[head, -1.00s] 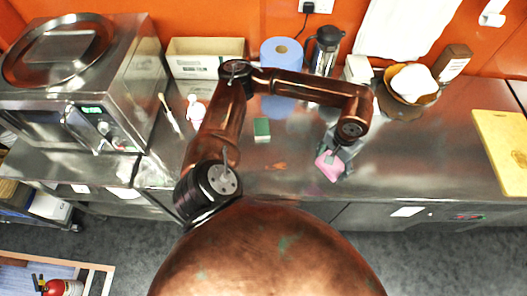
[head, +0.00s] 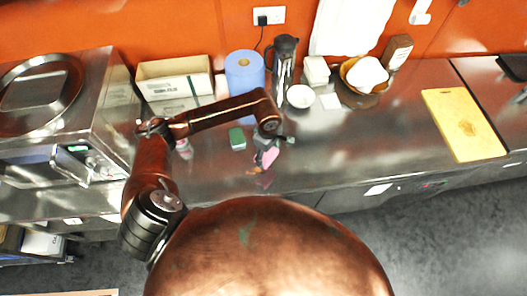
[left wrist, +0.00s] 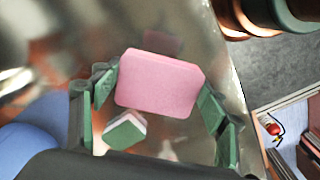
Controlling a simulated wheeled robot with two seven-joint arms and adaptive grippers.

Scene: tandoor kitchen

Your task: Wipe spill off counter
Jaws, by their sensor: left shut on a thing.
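My left gripper (head: 267,150) is shut on a pink sponge (head: 270,156), low over the steel counter (head: 330,150). In the left wrist view, the pink sponge (left wrist: 158,84) sits between the two green-grey fingers of the gripper (left wrist: 156,92). I cannot tell whether the sponge touches the counter. A small orange-brown spill (head: 253,171) shows on the counter just left of and below the sponge; part of it may be hidden. My right gripper is not in view.
A green sponge (head: 237,139) lies left of the gripper. Behind stand a blue paper roll (head: 245,72), a steel flask (head: 284,62), a small white bowl (head: 300,96) and a cardboard box (head: 175,80). A yellow cutting board (head: 463,125) lies at right, with bare counter between.

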